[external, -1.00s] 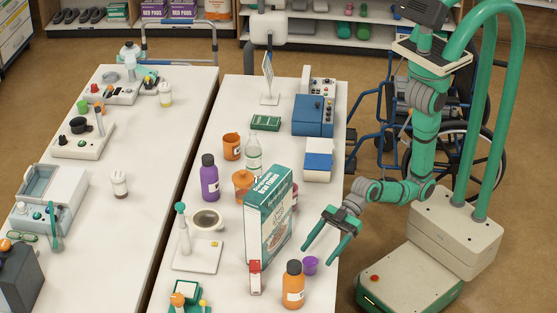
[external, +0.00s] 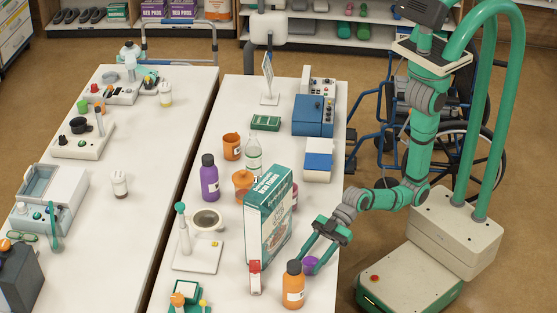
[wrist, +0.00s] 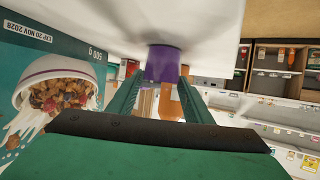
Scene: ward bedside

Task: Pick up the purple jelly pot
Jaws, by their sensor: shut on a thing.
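The purple jelly pot (external: 310,265) is at the right edge of the near table, just behind the orange bottle. My gripper (external: 311,262) is lowered to it, with its green fingers on either side. In the wrist view the purple pot (wrist: 162,63) sits between the two green fingertips (wrist: 160,84), against the white tabletop. My gripper is shut on the pot. Whether the pot touches the table is hard to tell.
A bran flakes box (external: 268,218) stands just left of my gripper and fills the left of the wrist view (wrist: 55,85). An orange bottle (external: 293,287) stands close in front of the pot. A small red-and-white carton (external: 255,280) is farther left.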

